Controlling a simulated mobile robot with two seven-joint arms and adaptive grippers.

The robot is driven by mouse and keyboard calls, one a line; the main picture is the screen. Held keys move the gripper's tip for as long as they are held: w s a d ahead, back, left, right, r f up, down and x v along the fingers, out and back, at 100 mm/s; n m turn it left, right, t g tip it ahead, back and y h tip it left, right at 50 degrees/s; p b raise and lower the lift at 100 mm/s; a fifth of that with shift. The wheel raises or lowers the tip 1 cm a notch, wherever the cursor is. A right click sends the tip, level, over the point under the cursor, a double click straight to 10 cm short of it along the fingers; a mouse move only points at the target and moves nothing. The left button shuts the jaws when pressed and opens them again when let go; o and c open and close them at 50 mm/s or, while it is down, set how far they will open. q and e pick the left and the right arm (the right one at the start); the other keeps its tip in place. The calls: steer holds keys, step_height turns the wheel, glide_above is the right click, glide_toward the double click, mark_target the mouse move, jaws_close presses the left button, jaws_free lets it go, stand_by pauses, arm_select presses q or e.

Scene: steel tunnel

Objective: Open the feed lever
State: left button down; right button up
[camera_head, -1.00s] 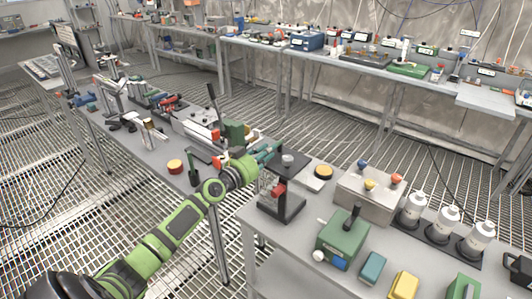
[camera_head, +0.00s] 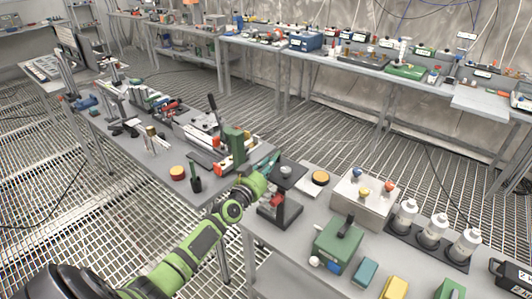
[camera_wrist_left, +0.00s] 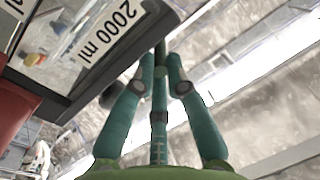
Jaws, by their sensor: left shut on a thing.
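My left arm comes in from the lower left, and my left gripper (camera_head: 274,158) is at the upper left edge of a black stand (camera_head: 285,219). The stand has a flat top plate with a pale round knob (camera_head: 286,170) and a red part (camera_head: 277,200) below. In the left wrist view, the teal fingers (camera_wrist_left: 160,60) come together on a narrow dark piece (camera_wrist_left: 160,46) beside a dark frame with a "2000 ml" label (camera_wrist_left: 115,32). The fingers hide most of that piece; I cannot confirm it is the feed lever. My right gripper is not in view.
Right of the stand are a yellow-topped button (camera_head: 320,178), a metal box with coloured knobs (camera_head: 362,200), a green box with a black handle (camera_head: 338,245) and white bottles (camera_head: 433,230). Left, another bench holds a machine with an upright black lever (camera_head: 213,104). Grating floor lies between benches.

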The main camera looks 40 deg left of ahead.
arm_select(q)
steer(key=n+y+p, duration=0.1)
steer(key=d+y+p, duration=0.1)
steer(key=p, duration=0.1)
steer(key=shift+w+d+r+n+g+y, duration=0.1)
steer(key=shift+r+n+g+y, duration=0.05)
steer(key=shift+n+g+y, duration=0.2)
steer(key=shift+d+n+y+p, duration=0.15)
steer(key=shift+n+y+p, duration=0.1)
steer(key=shift+y+p, duration=0.15)
steer(key=shift+w+d+f+n+g+y+p, duration=0.15)
steer(key=shift+d+n+g+y, duration=0.1)
steer(key=shift+n+y, duration=0.3)
steer(key=shift+w+d+f+n+g+y+p, duration=0.15)
steer(key=shift+d+n+g+y, duration=0.15)
steer(key=shift+y, duration=0.4)
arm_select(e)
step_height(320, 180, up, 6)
arm_select(q)
steer(key=shift+s+a, duration=0.1)
steer(key=c, duration=1.6)
jaws_free()
steer(key=shift+o, duration=0.2)
steer(key=shift+r, duration=0.1)
